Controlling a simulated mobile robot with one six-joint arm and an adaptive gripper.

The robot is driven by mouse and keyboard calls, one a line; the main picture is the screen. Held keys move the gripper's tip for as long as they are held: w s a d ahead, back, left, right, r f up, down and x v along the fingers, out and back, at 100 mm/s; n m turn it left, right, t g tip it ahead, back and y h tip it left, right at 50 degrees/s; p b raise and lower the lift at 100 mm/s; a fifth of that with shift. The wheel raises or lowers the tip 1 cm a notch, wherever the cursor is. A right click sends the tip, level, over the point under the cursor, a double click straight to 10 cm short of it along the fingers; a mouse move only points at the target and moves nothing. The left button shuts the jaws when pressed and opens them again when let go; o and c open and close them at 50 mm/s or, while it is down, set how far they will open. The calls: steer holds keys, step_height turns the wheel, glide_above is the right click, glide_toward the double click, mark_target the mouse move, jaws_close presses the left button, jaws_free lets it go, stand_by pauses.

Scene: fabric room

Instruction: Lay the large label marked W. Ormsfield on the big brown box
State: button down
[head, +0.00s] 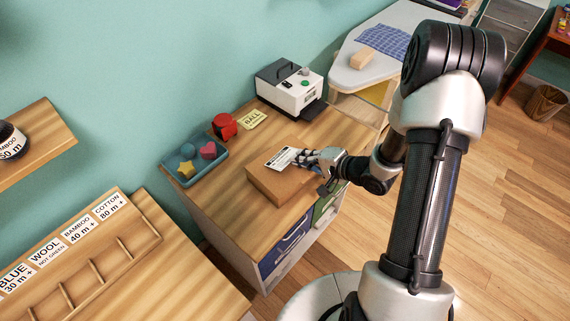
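A white label (280,158) with dark print lies flat over the top of the big brown box (272,187); its writing is too small to read. I cannot tell whether the label touches the box or is held just above it. My gripper (302,158) reaches in from the right at the label's right end, and its fingers appear closed on that edge. The fingertips partly hide that end of the label. The box sits on the wooden cabinet top.
A blue tray (173,164) with several coloured shapes, a red object (224,126), a yellow "BALL" card (252,119) and a white and black machine (290,90) stand behind the box. The cabinet top (220,205) left of the box is clear.

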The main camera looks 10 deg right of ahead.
steer(key=c, duration=2.4)
jaws_free()
steer(key=c, duration=2)
jaws_free()
steer(key=shift+o, duration=0.2)
steer(key=p+v, duration=0.6)
steer(key=v, duration=0.2)
steer(key=shift+r, duration=0.15)
